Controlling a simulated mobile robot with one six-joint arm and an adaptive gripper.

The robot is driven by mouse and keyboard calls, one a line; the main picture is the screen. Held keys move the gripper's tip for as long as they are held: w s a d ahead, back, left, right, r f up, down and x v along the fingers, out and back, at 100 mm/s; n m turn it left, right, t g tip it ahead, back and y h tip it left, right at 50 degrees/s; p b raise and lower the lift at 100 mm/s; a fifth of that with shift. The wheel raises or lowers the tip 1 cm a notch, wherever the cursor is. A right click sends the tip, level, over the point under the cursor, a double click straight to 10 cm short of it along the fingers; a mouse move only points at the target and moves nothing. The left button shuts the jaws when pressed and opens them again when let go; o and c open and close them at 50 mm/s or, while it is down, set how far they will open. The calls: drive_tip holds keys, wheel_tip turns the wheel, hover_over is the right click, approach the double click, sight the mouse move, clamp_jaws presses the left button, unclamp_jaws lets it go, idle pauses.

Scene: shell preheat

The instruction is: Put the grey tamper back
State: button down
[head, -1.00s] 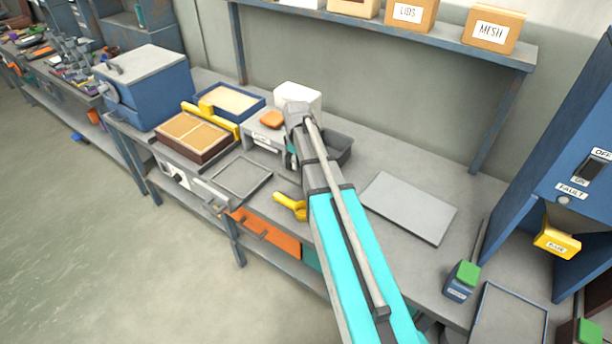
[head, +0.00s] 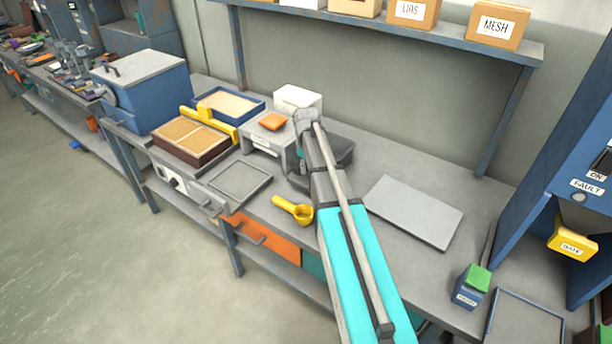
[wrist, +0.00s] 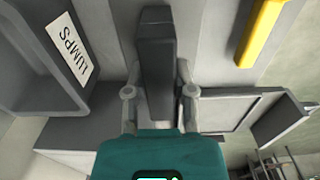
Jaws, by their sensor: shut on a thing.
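In the wrist view my gripper (wrist: 160,97) is shut on a dark grey block-like piece (wrist: 156,50), which looks like the grey tamper. Its far end points away from my palm, and I cannot tell whether it touches anything. A grey bin labelled LUMPS (wrist: 40,75) is to the left there, apart from my fingers. In the head view my own arm hides the gripper's fingers and the tamper. The arm's end is by the dark grey bin (head: 345,153) on the bench.
A yellow scoop (head: 296,209) lies near the bench's front edge, and its yellow also shows in the wrist view (wrist: 260,32). An empty square frame (head: 240,183), a grey stand (head: 262,139) and a flat grey plate (head: 414,211) are nearby. Bare bench lies around the plate.

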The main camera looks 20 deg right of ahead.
sight(308, 176)
drive_tip(key=shift+f, duration=0.1)
drive_tip(key=shift+w+d+f+b, duration=0.3)
drive_tip(key=shift+f+b, duration=0.15)
drive_tip(key=shift+b, duration=0.15)
drive_tip(key=shift+f+b, duration=1.45)
drive_tip(key=shift+f, duration=0.1)
drive_tip(key=shift+c, duration=2.3)
unclamp_jaws()
wheel_tip(308, 176, up, 12)
drive_tip(key=p, duration=1.2)
